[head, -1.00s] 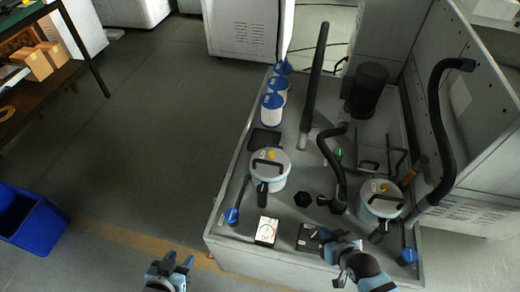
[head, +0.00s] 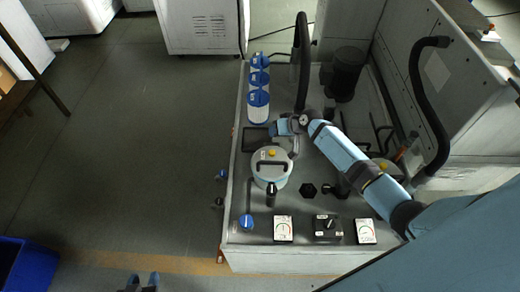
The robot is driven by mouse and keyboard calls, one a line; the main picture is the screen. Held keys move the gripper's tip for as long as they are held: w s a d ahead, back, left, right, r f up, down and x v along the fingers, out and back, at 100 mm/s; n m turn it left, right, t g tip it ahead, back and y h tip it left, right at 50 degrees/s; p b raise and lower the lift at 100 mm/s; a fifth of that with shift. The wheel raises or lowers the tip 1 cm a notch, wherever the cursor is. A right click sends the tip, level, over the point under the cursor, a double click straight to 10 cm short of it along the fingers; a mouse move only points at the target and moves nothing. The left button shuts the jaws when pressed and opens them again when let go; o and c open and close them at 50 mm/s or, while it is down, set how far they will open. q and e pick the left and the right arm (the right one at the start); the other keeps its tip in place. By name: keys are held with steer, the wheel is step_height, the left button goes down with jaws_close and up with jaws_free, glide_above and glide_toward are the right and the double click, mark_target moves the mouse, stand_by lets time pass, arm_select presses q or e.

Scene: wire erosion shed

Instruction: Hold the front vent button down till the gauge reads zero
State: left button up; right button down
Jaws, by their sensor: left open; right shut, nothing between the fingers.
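A round pale canister (head: 269,171) with a black handle stands on the left of the bench. A small yellow button (head: 272,153) is on its lid. A second canister, with a yellow button (head: 383,167), is partly hidden behind my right arm. I cannot tell which button is the front one. White dial gauges stand along the near edge, one at left (head: 283,229) and one at right (head: 366,231); their readings are too small to read. My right gripper (head: 278,127) is shut and empty, just beyond the left canister's lid, apparently apart from the button. My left gripper (head: 143,280) is open at the bottom edge, off the bench.
A black selector box (head: 327,228) sits between the gauges. A blue-handled valve (head: 247,221) is at the near left corner. White bottles with blue caps (head: 259,88) line the far left. Tall black hoses (head: 302,60) rise from the bench (head: 236,180).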

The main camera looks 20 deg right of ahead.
steer(key=shift+w+r, duration=0.1)
steer(key=shift+w, duration=0.05)
steer(key=b, duration=0.7)
glide_above(273, 151)
step_height(273, 151, down, 8)
steer(key=shift+f, duration=0.45)
stand_by(0.4)
stand_by(0.7)
